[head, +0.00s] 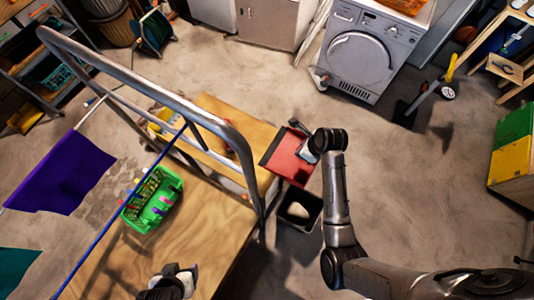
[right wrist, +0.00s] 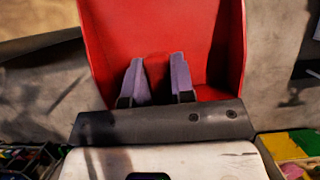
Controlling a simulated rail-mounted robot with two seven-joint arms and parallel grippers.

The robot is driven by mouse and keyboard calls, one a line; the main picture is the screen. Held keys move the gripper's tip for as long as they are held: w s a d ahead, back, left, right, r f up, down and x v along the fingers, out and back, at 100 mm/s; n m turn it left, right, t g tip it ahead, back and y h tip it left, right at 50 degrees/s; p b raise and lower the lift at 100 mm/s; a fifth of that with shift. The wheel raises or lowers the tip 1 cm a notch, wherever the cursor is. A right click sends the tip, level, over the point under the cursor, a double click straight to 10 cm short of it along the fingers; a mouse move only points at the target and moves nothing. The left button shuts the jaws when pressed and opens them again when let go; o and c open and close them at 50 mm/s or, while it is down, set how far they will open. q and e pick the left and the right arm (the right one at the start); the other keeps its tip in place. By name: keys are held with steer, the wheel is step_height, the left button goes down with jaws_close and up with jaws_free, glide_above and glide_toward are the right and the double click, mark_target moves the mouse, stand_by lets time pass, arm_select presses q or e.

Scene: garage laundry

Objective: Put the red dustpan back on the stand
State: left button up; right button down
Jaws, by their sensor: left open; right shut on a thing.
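The red dustpan (head: 289,158) is in the air just right of the wooden table's far corner in the head view, with a dark edge on its left. My right gripper (head: 306,151) is shut on it. In the right wrist view the dustpan (right wrist: 205,35) fills the upper middle, and the two fingers of my right gripper (right wrist: 157,82) stand against its red body with a red part between them. My left gripper (head: 180,274) is open and empty over the table's near part. I cannot make out which thing is the dustpan's stand.
A metal rail frame (head: 165,80) rises over the wooden table (head: 205,220). A green basket (head: 153,200) with small items is on the table. A dark bin (head: 299,222) with something pale inside stands below the dustpan.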

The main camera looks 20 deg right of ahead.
mark_target(272, 149)
steer(key=w+a+f, duration=0.4)
steer(key=w+a, duration=0.1)
steer(key=w+a+f, duration=0.2)
steer(key=a, duration=0.1)
steer(key=shift+w+a+f+b, duration=0.1)
steer(key=shift+w+f+b, duration=0.2)
steer(key=shift+w+b, duration=0.1)
step_height(272, 149, down, 2)
steer(key=shift+f, duration=0.15)
steer(key=shift+s+f+p, duration=0.1)
steer(key=shift+f+p, duration=0.15)
steer(key=shift+p, duration=0.05)
steer(key=shift+f, duration=0.4)
steer(key=shift+f, duration=0.2)
steer(key=c, duration=1)
jaws_free()
steer(key=shift+f, duration=0.1)
